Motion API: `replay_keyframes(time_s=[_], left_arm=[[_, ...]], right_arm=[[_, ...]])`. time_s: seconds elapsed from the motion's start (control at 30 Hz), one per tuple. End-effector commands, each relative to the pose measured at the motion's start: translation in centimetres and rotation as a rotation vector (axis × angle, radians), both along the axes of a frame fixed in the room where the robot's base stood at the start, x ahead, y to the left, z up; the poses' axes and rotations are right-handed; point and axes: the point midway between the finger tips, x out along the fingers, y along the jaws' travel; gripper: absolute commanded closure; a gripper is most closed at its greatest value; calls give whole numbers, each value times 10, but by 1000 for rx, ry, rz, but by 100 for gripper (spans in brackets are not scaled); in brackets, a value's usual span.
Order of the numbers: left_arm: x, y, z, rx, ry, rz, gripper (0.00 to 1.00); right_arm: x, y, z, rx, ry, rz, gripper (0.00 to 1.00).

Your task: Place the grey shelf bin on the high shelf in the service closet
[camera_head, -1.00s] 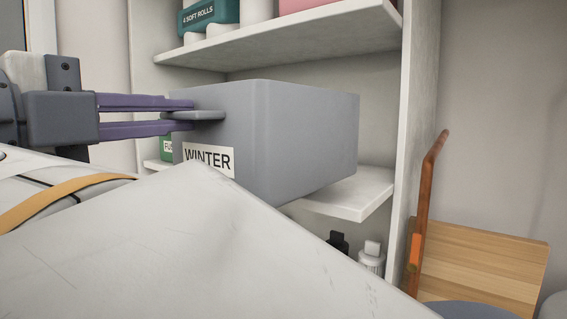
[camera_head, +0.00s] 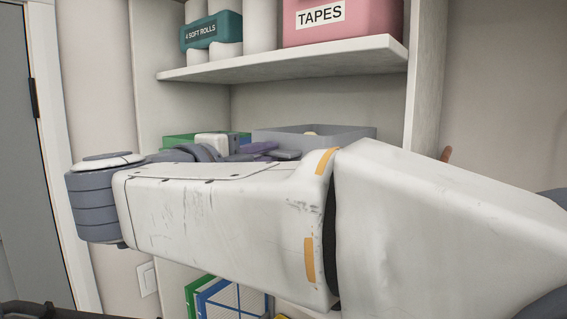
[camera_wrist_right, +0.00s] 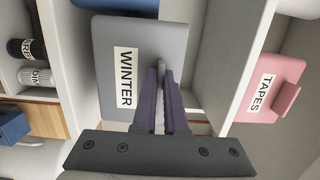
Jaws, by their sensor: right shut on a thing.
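The grey shelf bin (camera_head: 350,131) shows its upper part in the head view, at the shelving below the high shelf (camera_head: 290,64). My white arm hides its lower part, so I cannot tell whether it rests on anything. My right gripper (camera_head: 260,150) is shut on its front handle. In the right wrist view the gripper (camera_wrist_right: 161,72) pinches the handle of the bin (camera_wrist_right: 110,40), beside its WINTER label. The high shelf also shows in that view (camera_wrist_right: 243,62). My left gripper is not in view.
On the high shelf stand a pink TAPES bin (camera_head: 375,20) and a pack of soft rolls (camera_head: 212,32) with white rolls. A closet side wall (camera_head: 425,80) bounds the right. Green and blue items (camera_head: 225,298) show lower down. A door (camera_head: 20,150) is at left.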

Motion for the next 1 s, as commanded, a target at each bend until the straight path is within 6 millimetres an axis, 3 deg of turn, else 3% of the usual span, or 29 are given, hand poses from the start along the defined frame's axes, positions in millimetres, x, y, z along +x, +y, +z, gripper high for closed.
replay_keyframes(time_s=[0.13, 0.47, 0.93, 1.0], left_arm=[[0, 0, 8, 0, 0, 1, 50], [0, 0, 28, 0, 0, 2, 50], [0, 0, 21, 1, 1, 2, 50], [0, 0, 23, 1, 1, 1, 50]], right_arm=[[10, -7, 3, -2, -1, -3, 100], [9, -4, -29, -4, 0, 1, 100], [9, -5, -39, 0, -2, 0, 100], [9, -5, -38, -1, 0, 0, 68]])
